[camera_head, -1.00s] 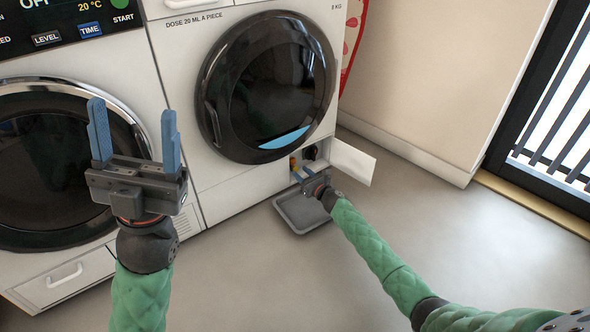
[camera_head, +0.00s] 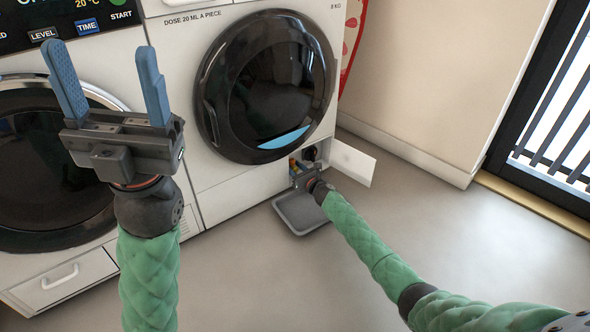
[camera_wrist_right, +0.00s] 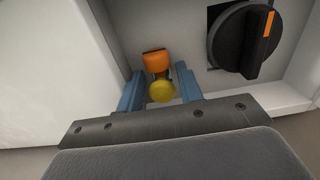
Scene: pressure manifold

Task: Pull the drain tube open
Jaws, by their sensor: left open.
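The drain tube shows in the right wrist view as an orange piece (camera_wrist_right: 155,60) with a round yellow end (camera_wrist_right: 161,92), inside the low compartment of the right machine. My right gripper (camera_wrist_right: 159,90) has its blue fingers apart, one on each side of the yellow end, with narrow gaps seeming to show. In the head view my right gripper (camera_head: 299,172) is at the compartment opening and hides most of the tube. My left gripper (camera_head: 112,88) is open and empty, raised in front of the left machine.
A black round knob with an orange mark (camera_wrist_right: 243,40) sits right of the tube. The white flap (camera_head: 352,161) stands open to the right. A grey tray (camera_head: 301,214) lies on the floor below the compartment. The floor to the right is clear.

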